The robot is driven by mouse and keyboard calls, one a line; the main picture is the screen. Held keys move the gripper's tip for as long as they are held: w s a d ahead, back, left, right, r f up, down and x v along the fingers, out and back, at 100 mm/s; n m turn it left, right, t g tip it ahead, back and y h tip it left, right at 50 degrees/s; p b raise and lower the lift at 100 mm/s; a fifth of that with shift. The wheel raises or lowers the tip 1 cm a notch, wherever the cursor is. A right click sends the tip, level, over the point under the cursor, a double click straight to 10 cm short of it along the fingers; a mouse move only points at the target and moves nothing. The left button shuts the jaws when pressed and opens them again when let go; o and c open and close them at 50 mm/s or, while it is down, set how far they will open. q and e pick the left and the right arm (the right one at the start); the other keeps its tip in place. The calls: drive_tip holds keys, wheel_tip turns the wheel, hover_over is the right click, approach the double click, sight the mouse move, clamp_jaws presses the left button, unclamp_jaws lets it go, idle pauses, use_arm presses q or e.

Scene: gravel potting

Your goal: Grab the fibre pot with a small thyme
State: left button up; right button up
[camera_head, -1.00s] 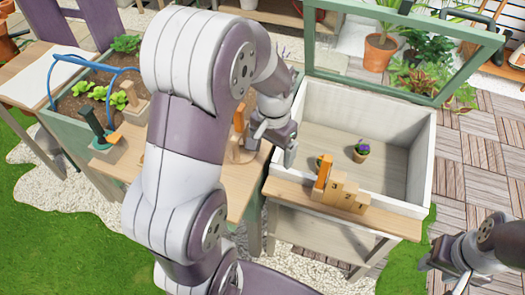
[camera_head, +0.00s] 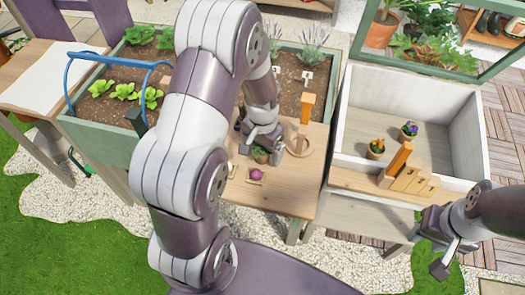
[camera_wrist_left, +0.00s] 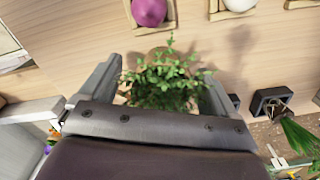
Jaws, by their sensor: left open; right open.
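A small thyme (camera_wrist_left: 160,85), a leafy green plant, stands on the wooden table between the fingers of my left gripper in the left wrist view. A bit of its brown pot (camera_wrist_left: 158,53) shows; the leaves hide the rest. In the head view the thyme (camera_head: 260,156) is just below my left gripper (camera_head: 264,146), which is open around it. I cannot tell whether the fingers touch the pot. My right gripper (camera_head: 440,252) is open and empty at the lower right, in front of the white box.
A purple ball (camera_head: 255,174) sits in a small wooden holder on the table (camera_head: 285,190). A planter bed (camera_head: 105,145) lies behind left.

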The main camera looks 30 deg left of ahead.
use_arm(q)
drive_tip(key=shift+a+f, duration=0.2)
drive_tip(key=shift+f, duration=0.45)
drive_tip(key=shift+d+r, duration=0.1)
drive_tip(key=shift+c, duration=1)
drive_tip(key=c, duration=1)
